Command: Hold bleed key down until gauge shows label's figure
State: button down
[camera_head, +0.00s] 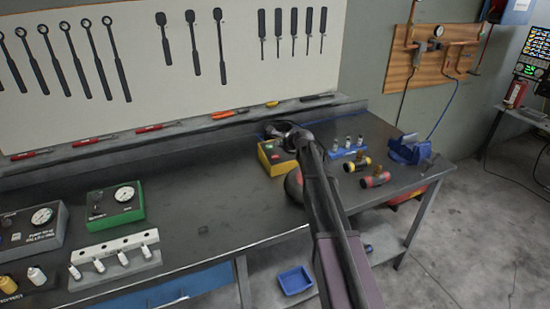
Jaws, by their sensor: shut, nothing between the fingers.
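A green box (116,204) with a round white gauge (125,194) and a small dark control stands on the left part of the bench. A grey box (34,232) with a similar gauge (41,215) stands left of it. Labels and needle readings are too small to read, and I cannot tell which control is the bleed key. My gripper (276,132) is shut and empty, at the back of the bench by a yellow box (270,158) with red and green buttons. It is far right of both gauge boxes. My arm hides part of the bench.
A white rack (115,248) with several white fittings stands in front of the green box. A blue vise (408,150), red-and-black cylinders (375,180) and a blue holder (347,152) are on the right. A gauge (438,31) hangs on a wooden board. The bench middle is clear.

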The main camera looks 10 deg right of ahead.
jog(key=s+a+f+n+g, duration=0.1)
jog(key=s+f+n+g, duration=0.1)
jog(key=s+n, duration=0.2)
jog(key=s+a+f+n+g+h, duration=0.1)
jog(key=s+n, duration=0.3)
jog(key=s, duration=0.7)
jog(key=s+a+f+n+g, duration=0.1)
jog(key=s+f+n+g, duration=0.1)
jog(key=s, duration=0.6)
jog(key=shift+a+f+n+g, duration=0.25)
jog(key=shift+f+n+g, duration=0.15)
jog(key=shift+f+n, duration=0.5)
jog(key=s+d+f+n+g+h, duration=0.1)
jog(key=s+n, duration=0.4)
jog(key=s, duration=0.5)
jog(key=s+d+f+n+g+h, duration=0.1)
jog(key=s+n+g, duration=0.3)
jog(key=s, duration=0.7)
jog(key=shift+d+n+h, duration=0.25)
jog(key=shift+n+h, duration=0.15)
jog(key=shift+h, duration=0.5)
